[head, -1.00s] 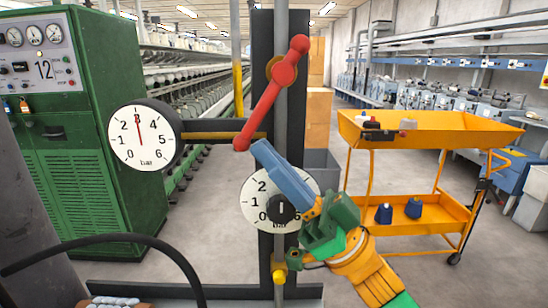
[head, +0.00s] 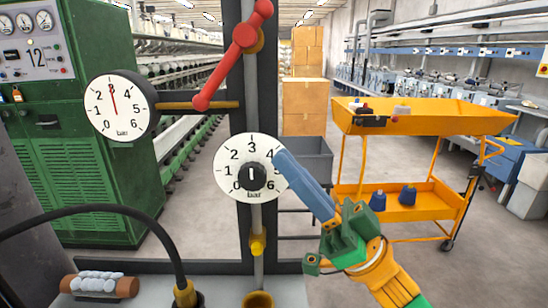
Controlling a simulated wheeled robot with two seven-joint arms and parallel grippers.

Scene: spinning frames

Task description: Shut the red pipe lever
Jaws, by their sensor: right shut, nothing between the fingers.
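The red pipe lever (head: 229,57) sits on the vertical grey pipe in front of a dark post. It is tilted, with its upper end to the right and its lower end to the left. My right gripper (head: 283,158) comes in from the lower right, its blue fingers shut and empty. Its tips overlap the right edge of the lower dial (head: 233,187) in the picture, below and to the right of the lever. I cannot tell whether they touch the dial. My left gripper is not in view.
A white pressure gauge (head: 113,105) stands out left of the post, its needle near 3. A yellow fitting (head: 258,243) is low on the pipe. A black hose (head: 150,222) arcs at lower left. A yellow trolley (head: 425,122) stands behind at right, and a green cabinet (head: 90,190) at left.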

